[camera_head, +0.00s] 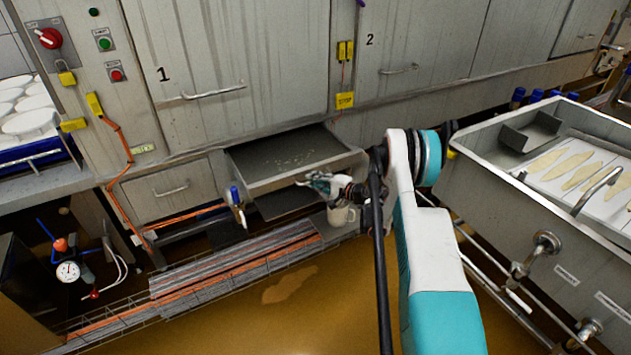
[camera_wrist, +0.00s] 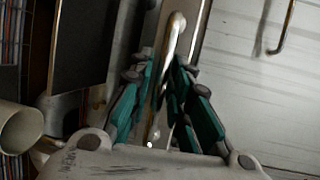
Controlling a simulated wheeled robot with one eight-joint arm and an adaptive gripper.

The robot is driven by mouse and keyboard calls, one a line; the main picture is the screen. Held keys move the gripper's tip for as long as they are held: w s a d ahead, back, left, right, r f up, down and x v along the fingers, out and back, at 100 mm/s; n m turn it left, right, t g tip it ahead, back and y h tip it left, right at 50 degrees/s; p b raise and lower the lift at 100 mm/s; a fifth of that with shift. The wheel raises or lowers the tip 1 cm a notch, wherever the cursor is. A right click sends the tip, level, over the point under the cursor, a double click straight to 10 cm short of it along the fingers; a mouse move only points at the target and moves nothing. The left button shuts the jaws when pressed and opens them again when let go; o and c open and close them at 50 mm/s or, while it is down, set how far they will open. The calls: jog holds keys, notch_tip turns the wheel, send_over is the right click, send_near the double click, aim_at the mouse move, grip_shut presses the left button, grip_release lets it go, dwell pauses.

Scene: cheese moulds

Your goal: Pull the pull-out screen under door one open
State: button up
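Door one (camera_head: 225,60), marked "1", is a closed grey metal door with a bar handle. Below it, to the right, the pull-out screen (camera_head: 265,152) stands out from the cabinet like a shallow tray, with small pale crumbs inside. My gripper (camera_head: 318,182) is at its front wall. In the wrist view, the green-padded fingers (camera_wrist: 167,80) close in on both sides of a metal bar handle (camera_wrist: 172,40), which runs between them. They appear shut on it. The screen's handle is mostly hidden by my gripper in the head view.
A closed panel with a handle (camera_head: 165,188) is left of the screen. A pale mug (camera_head: 342,214) is below it, near my gripper. A steel vat (camera_head: 500,180) stands at right. The brown floor (camera_head: 320,300) has free room.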

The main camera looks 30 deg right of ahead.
jog(key=v, duration=1.2)
